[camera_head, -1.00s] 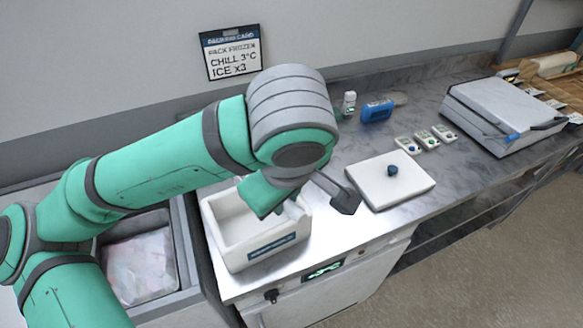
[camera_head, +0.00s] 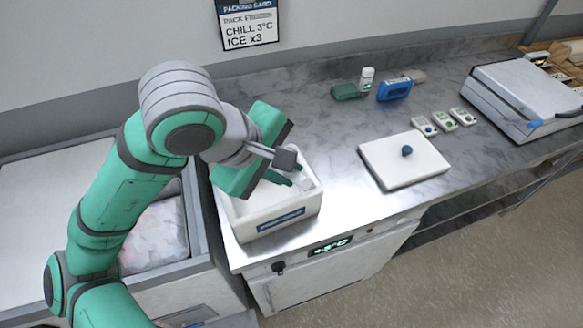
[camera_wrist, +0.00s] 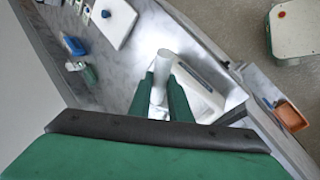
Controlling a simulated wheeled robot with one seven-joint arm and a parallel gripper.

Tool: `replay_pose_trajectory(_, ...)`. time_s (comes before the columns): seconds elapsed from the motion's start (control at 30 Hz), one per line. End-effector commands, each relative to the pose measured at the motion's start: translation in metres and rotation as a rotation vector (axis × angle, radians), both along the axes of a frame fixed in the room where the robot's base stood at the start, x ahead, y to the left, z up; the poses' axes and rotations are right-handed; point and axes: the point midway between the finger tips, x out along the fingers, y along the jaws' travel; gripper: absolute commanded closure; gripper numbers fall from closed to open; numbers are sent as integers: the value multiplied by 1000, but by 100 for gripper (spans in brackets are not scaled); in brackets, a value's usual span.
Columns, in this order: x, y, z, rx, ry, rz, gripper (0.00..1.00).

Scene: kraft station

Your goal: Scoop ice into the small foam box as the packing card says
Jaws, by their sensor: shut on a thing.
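The packing card (camera_head: 248,25) on the wall reads "CHILL 3°C" and "ICE x3". The small foam box (camera_head: 270,221), white and open with a blue front label, stands on the counter; it also shows in the wrist view (camera_wrist: 208,97). My gripper (camera_head: 287,180) is over the box, its green fingers shut on a white scoop (camera_wrist: 160,73). The scoop shows as a pale piece at the fingertips in the head view (camera_head: 301,178). The scoop's load and most of the box's inside are hidden. Pale, pinkish-white ice (camera_head: 157,238) lies in the open bin at left, partly behind my arm.
A white lid (camera_head: 382,174) with a blue knob lies right of the box. Behind are a green item (camera_head: 346,92), a white bottle (camera_head: 367,78) and a blue item (camera_head: 393,90). Several small tags (camera_head: 444,121) lie farther right. A digital display (camera_head: 330,246) sits below the counter edge.

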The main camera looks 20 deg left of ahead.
Motion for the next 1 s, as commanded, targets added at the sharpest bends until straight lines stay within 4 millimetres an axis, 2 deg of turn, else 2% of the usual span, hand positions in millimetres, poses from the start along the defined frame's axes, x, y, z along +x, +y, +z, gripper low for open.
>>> replay_pose_trajectory(0.2,7,16,5,-222,-5,96,100)
replay_pose_trajectory(0.53,13,31,10,-449,-13,188,100)
replay_pose_trajectory(1.0,11,15,13,-186,45,89,100)
